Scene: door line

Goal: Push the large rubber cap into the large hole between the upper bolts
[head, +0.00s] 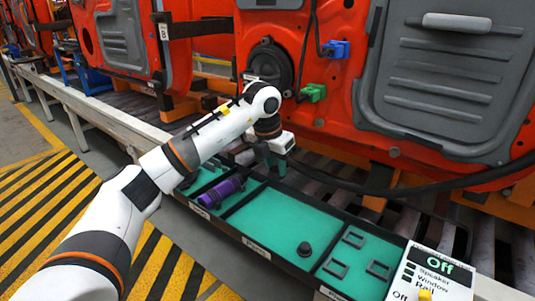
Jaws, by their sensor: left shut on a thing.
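My left gripper (272,168) points down at the far end of the middle compartment of the teal-lined tray (270,215). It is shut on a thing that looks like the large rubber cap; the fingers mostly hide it. A small dark cap (304,249) stands in the same compartment, nearer and to the right. The red door (335,75) hangs behind the tray, with a large round black part (268,65) on it, partly behind my left arm. I cannot tell which opening is the large hole between the upper bolts. My right gripper is not in view.
A purple cylinder (222,192) lies in the tray's left compartment, and dark square frames (353,239) lie in the right one. Blue (336,49) and green (313,93) connectors and a black cable are on the door. A white switch panel (432,272) stands at lower right.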

